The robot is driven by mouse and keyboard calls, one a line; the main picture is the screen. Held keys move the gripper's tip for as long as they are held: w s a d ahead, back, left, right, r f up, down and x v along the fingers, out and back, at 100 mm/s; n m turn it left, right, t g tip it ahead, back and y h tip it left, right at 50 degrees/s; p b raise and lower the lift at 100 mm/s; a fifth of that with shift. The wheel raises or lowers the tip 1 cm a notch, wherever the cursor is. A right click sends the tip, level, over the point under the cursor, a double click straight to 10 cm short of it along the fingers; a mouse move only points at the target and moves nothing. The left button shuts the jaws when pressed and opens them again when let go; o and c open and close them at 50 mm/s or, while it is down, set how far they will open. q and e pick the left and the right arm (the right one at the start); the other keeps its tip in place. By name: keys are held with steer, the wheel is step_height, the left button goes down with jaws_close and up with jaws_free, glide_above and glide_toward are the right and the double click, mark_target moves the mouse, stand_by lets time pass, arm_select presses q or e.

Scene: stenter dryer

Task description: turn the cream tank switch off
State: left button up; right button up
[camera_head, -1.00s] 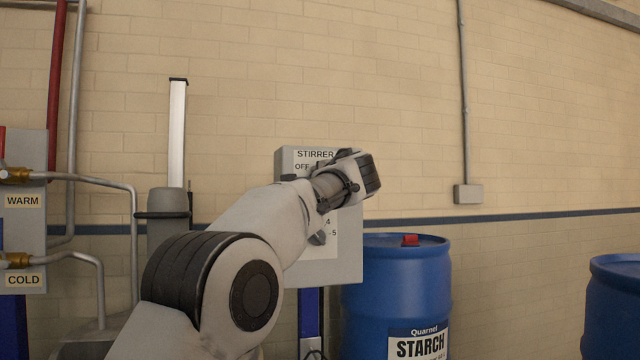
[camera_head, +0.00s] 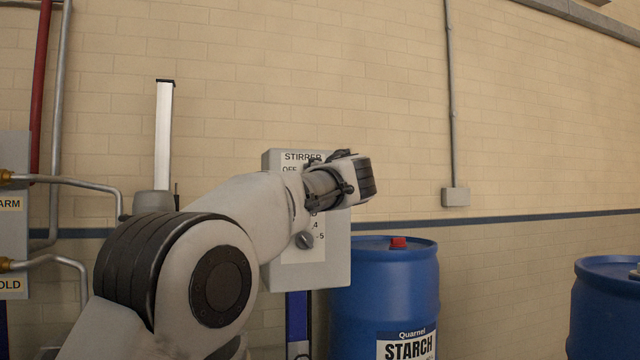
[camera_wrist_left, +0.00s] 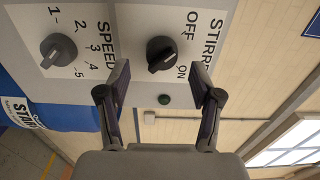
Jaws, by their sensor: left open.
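A light grey box labelled STIRRER (camera_head: 335,245) is mounted in front of the wall. My left wrist covers part of its face in the head view. In the left wrist view, the box carries a black rotary knob (camera_wrist_left: 162,54) beside the words OFF and ON. I cannot tell surely which word its pointer marks. My left gripper (camera_wrist_left: 160,94) is open, its fingertips apart on either side below the black knob in the picture, holding nothing. In the head view its fingers are hidden. No label reading cream tank shows. My right gripper is not in view.
A blue STARCH drum (camera_head: 385,285) stands right of the box; another blue drum (camera_head: 605,305) is farther right. Pipes (camera_head: 75,185) run at left.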

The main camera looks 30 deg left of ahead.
arm_select(q)
steer(key=v, duration=0.9)
steer(key=shift+a, duration=0.1)
